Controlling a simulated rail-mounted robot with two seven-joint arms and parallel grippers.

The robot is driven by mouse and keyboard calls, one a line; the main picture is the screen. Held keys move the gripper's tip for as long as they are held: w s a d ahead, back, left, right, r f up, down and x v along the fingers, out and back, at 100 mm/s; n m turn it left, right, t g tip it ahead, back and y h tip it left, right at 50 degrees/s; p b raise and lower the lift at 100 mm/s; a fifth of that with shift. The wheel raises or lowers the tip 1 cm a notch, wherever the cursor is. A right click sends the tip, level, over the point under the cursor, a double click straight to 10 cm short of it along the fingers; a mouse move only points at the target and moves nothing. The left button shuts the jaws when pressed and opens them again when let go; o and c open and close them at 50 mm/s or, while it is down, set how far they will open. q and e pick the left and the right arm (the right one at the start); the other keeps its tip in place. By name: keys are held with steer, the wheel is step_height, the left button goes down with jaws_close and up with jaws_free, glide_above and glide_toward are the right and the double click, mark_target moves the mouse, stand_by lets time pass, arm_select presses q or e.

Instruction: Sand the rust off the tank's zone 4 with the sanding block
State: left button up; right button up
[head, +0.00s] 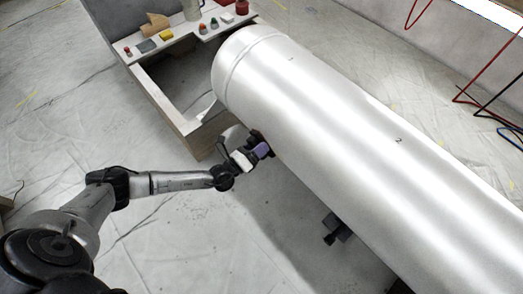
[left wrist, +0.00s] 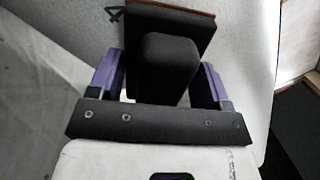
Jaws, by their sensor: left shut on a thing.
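The white tank (head: 350,130) lies on its side across the right of the head view, with a small 2 on its upper side. My left gripper (head: 264,149) is at the tank's near lower flank, by its far end. In the left wrist view its purple fingers (left wrist: 207,86) are shut on the black handle of the sanding block (left wrist: 192,24). The block's brown edge faces the tank wall, very close; I cannot tell if it touches. A black 4 (left wrist: 117,14) shows on the wall beside the block. No rust shows; the block hides part of the surface.
A workbench (head: 188,124) with a white top stands beyond the tank's far end, holding a yellow block (head: 166,35), a red cup (head: 242,7) and other small items. A dark bracket (head: 338,229) juts out under the tank. Sheeted floor is open at left.

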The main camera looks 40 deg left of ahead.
arm_select(q)
steer(key=shift+w+a, duration=0.25)
steer(key=shift+a, duration=0.65)
steer(key=shift+w+a, duration=0.2)
steer(key=shift+a, duration=0.65)
steer(key=shift+v, duration=3)
steer(key=v, duration=0.3)
steer(key=shift+w+d, duration=0.1)
steer(key=shift+w, duration=0.1)
steer(key=shift+x, duration=3.3)
